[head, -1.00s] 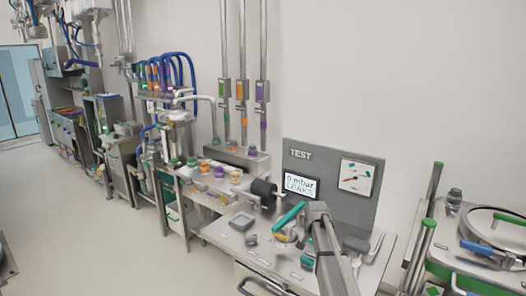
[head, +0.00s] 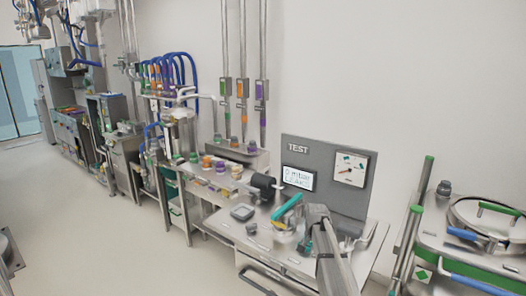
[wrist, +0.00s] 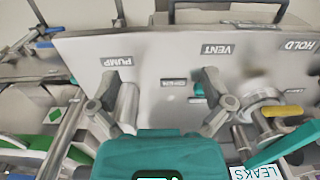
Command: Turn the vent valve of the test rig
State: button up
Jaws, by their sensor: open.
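The test rig is a bench with a grey TEST panel (head: 300,175) behind it. In the wrist view its top is upside down, with the labels PUMP, VENT (wrist: 217,49) and HOLD. A small green part (wrist: 199,90) shows near the VENT label, partly hidden by a finger. It may be the vent valve, but I cannot tell how it is turned. My gripper (wrist: 160,88) is open above the bench, its two grey fingers apart and nothing visible between them.
A yellow handle (wrist: 288,134) shows near the HOLD side. A dark cylinder (head: 263,186) stands left of my gripper. A lidded steel vessel (head: 485,218) is at right. Open floor lies left.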

jog(key=s+f+n+b, duration=0.3)
jog(key=s+f, duration=0.1)
jog(key=s, duration=0.9)
jog(key=s+a+f+n+b, duration=0.1)
jog(key=s+f+n+b, duration=0.2)
jog(key=s, duration=1.1)
jog(key=shift+s+a+f+n+b, duration=0.15)
jog(key=shift+f+n+b, duration=0.3)
jog(key=shift+b, duration=0.3)
jog(key=shift+r, duration=0.1)
jog(key=shift+c, duration=0.3)
dwell(0.6)
